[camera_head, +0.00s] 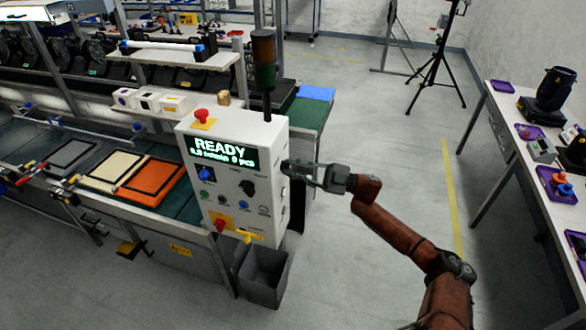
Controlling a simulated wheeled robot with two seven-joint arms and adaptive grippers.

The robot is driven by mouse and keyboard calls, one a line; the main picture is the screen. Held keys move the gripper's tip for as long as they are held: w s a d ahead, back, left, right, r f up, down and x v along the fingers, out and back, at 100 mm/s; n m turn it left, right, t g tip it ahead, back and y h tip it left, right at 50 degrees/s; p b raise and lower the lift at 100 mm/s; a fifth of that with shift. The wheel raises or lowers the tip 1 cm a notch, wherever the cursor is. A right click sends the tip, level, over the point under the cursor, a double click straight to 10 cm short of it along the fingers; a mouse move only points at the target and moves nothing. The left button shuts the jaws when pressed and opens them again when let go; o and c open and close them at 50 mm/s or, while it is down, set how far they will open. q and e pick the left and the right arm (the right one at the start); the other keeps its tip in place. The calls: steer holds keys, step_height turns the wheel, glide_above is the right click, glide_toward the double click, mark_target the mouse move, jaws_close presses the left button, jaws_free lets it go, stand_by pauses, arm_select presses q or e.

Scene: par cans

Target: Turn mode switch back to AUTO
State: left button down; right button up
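The white control box (226,160) stands at the end of the conveyor, and its display reads READY. Its sloped front carries a large black rotary knob (247,188) and a blue knob (206,174). The labels are too small to read, so I cannot tell which knob is the mode switch or where it points. My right gripper (288,172) is at the box's right edge, to the right of the black knob, with its fingers apart and nothing seen between them. I cannot tell whether it touches the box. My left gripper is out of view.
A red mushroom button (201,116) sits on top of the box, and another red button (220,225) is low on its front. A signal tower (264,62) rises behind it. A grey bin (264,275) stands below. Open floor lies to the right, before a white table (505,120).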

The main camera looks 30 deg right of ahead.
steer(key=o, duration=0.3)
steer(key=v, duration=1.2)
stand_by(0.3)
